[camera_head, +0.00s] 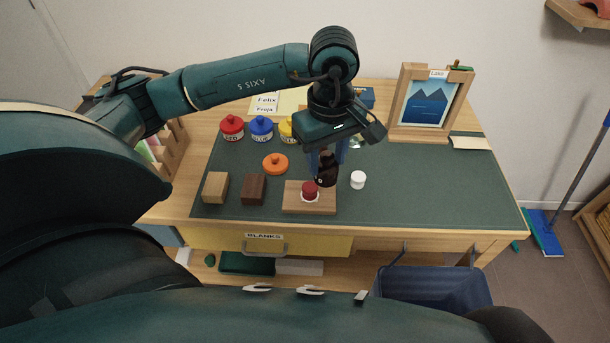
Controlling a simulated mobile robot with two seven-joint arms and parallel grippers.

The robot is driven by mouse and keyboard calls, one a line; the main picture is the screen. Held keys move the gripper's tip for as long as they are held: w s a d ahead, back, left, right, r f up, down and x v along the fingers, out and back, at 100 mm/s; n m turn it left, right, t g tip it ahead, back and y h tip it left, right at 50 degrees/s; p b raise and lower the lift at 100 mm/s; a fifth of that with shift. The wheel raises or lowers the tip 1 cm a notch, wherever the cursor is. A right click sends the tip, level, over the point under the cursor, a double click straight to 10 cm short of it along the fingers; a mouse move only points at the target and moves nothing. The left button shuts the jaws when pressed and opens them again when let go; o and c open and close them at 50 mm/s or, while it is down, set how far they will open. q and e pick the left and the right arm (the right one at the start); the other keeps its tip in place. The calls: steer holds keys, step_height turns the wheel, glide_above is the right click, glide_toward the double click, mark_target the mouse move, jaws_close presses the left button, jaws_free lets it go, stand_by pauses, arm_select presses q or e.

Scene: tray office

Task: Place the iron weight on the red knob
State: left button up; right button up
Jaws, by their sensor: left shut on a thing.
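The red knob (309,188) sits in a pale ring on a small wooden board (325,206) near the front of the desk mat. My left gripper (327,155) points down and is shut on a dark, rounded thing, which I take to be the iron weight (326,173). The weight shows just behind and to the right of the knob, its lower edge close to it. I cannot tell whether the two touch, or how high the weight is held. The gripper's fingers partly hide the weight's top. My right gripper is not in view.
A small white jar (358,180) stands close right of the board. Left are a dark block (253,188), a light block (215,187) and an orange lidded dish (275,164). Paint pots (261,128) and a framed picture (424,103) stand behind. The mat's right side is clear.

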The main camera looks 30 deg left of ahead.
arm_select(q)
steer(key=n, duration=0.4)
steer(key=a+r+n, duration=0.1)
steer(key=shift+w+a+n, duration=0.1)
steer(key=shift+w+n, duration=0.3)
steer(key=a+n+p, duration=0.1)
steer(key=n, duration=0.5)
steer(key=n+p, duration=0.2)
steer(key=n, duration=0.7)
glide_above(310, 187)
step_height(310, 187, down, 8)
steer(key=shift+r, duration=0.1)
steer(key=shift+f, duration=0.35)
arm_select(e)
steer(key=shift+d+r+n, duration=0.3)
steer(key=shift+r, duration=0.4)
arm_select(q)
steer(key=shift+b, duration=0.3)
